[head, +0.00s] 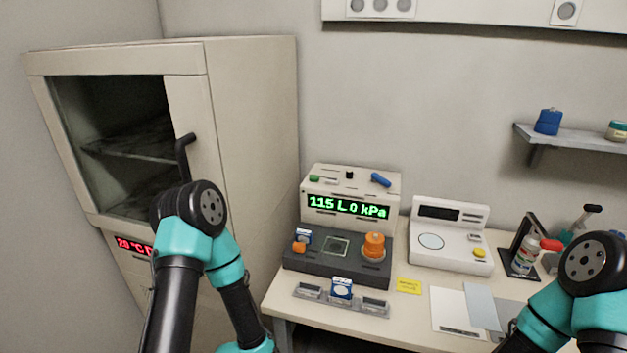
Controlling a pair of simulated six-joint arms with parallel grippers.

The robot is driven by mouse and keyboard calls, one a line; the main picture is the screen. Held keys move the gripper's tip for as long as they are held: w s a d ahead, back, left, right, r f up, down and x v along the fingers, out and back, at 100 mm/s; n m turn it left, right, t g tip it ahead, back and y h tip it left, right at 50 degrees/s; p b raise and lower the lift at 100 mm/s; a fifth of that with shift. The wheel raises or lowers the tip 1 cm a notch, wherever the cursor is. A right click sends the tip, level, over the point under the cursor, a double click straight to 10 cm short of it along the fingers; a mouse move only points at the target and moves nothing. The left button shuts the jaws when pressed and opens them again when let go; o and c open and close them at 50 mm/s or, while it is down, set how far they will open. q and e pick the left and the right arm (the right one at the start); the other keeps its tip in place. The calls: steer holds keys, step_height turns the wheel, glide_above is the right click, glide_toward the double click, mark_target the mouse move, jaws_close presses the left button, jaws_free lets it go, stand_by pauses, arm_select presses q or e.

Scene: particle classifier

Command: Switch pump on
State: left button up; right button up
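A device with a dark base (290,262) and a pale upright panel (350,184) stands on the table; its display (348,206) is lit green and appears to read "115 L 0 kPa". A green part (314,178), a black knob (349,175) and a blue lever (381,180) sit on top of the panel. The base carries a large orange knob (374,246), a small orange part (299,248) and a square plate (335,247). I cannot tell which control switches the pump. Both my arms show in the foreground, but neither gripper is in view.
A white instrument (450,235) with a yellow button stands right of the device. A rack (312,292) with a blue-white box (341,288) is in front. A tall cabinet (250,130) stands left.

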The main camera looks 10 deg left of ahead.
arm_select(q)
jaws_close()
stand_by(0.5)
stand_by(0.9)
